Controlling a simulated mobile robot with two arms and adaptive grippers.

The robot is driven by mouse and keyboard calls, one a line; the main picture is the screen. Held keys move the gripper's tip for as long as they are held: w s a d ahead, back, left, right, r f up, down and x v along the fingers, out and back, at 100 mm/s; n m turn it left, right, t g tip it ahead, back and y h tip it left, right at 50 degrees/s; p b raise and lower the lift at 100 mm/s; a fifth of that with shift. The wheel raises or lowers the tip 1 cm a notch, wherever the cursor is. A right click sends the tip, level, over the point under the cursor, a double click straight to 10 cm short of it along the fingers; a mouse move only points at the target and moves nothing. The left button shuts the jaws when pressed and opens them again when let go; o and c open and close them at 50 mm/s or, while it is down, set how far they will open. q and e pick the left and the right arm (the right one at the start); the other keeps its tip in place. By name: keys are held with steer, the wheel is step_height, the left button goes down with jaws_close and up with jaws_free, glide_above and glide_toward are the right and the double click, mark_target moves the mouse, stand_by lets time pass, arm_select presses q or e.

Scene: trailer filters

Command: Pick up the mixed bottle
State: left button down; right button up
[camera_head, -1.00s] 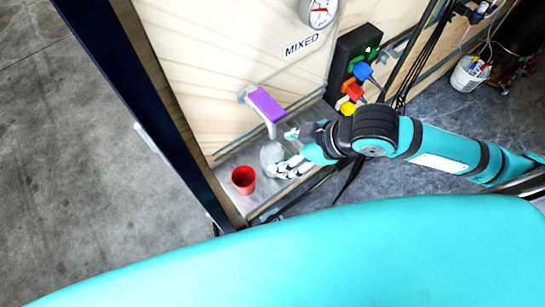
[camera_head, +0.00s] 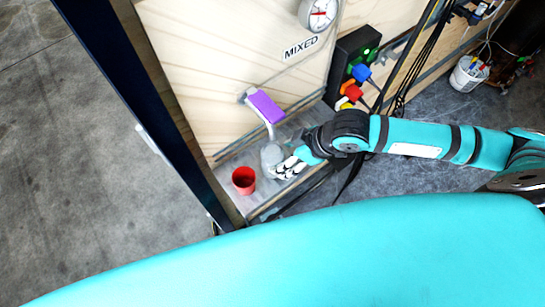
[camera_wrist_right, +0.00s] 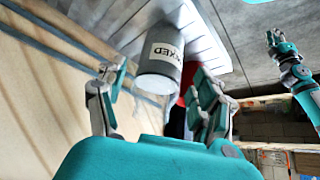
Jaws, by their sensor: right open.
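The mixed bottle (camera_head: 271,155) stands on the metal ledge below the tap, a pale see-through shape in the head view. In the right wrist view it is a grey cylinder (camera_wrist_right: 158,76) with a white label reading MIXED. My right gripper (camera_head: 279,168) is at the bottle's right side in the head view. In the right wrist view its open fingers (camera_wrist_right: 157,92) are to the left and right of the bottle, with no clear contact visible. My left gripper (camera_wrist_right: 275,42) seems to show far off at the upper right there, too small to judge.
A red cup (camera_head: 243,180) stands left of the bottle on the metal ledge (camera_head: 228,205). A tap with a purple handle (camera_head: 265,105) juts out above the bottle. A dark post (camera_head: 150,110) is at the left. A black connector panel (camera_head: 352,65) with cables is at the right.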

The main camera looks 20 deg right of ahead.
steer(key=shift+p+x, duration=0.6)
steer(key=shift+x, duration=2.45)
steer(key=shift+a, duration=0.15)
steer(key=shift+r, duration=0.1)
steer(key=shift+c, duration=0.4)
steer(key=c, duration=1.1)
steer(key=shift+r, duration=0.1)
